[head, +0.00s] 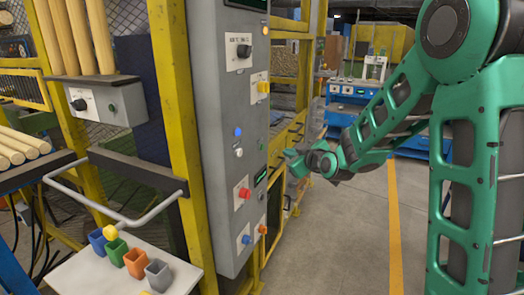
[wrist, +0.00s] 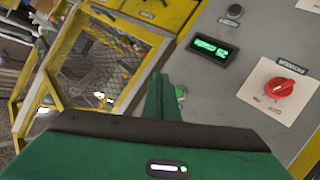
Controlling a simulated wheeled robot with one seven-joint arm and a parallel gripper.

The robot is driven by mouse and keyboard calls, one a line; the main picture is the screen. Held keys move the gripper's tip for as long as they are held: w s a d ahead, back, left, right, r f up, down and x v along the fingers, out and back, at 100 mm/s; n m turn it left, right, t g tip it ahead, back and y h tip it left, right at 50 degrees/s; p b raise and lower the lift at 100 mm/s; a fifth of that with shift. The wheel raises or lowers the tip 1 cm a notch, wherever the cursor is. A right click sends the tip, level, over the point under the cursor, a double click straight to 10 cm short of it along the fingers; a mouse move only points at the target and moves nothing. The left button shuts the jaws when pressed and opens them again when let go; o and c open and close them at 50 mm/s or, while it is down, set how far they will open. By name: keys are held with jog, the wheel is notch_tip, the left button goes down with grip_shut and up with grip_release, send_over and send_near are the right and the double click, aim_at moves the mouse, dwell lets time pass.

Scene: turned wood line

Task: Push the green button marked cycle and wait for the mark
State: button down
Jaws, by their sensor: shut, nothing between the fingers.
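A small green round button or lamp (wrist: 180,92) shows on the grey panel in the wrist view, right beside my fingertips and partly hidden by them. I cannot read a cycle label on it. My gripper (wrist: 163,82) is shut and empty; its fingers point at the panel. I cannot tell whether they touch it. In the head view my gripper (head: 288,156) is at the right side of the tall grey control cabinet (head: 216,110). Another small green button (head: 111,108) is on a grey box at the left, far from my gripper.
A red knob (wrist: 280,87) and a lit green display (wrist: 212,47) are on the panel near my fingers. Yellow frame posts (head: 172,110) stand beside the cabinet. A white tray (head: 122,272) with coloured cups is at lower left. The floor right of the cabinet is clear.

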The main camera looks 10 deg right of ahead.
jog(key=shift+w+a, duration=0.55)
jog(key=shift+a, duration=0.25)
jog(key=shift+w+a, duration=0.55)
jog(key=shift+a, duration=0.2)
jog(key=shift+w+a, duration=0.55)
jog(key=shift+a, duration=0.25)
jog(key=shift+w+a, duration=0.1)
jog(key=shift+w+a, duration=0.1)
jog(key=shift+a, duration=0.15)
jog(key=shift+w+a, duration=0.2)
jog(key=shift+a, duration=0.1)
dwell(1.2)
jog(key=shift+d, duration=0.1)
jog(key=shift+s+d, duration=0.45)
jog(key=shift+d, duration=0.1)
jog(key=shift+s+d, duration=0.75)
jog(key=shift+d, duration=0.3)
jog(key=shift+s+d, duration=0.75)
jog(key=shift+d, duration=0.25)
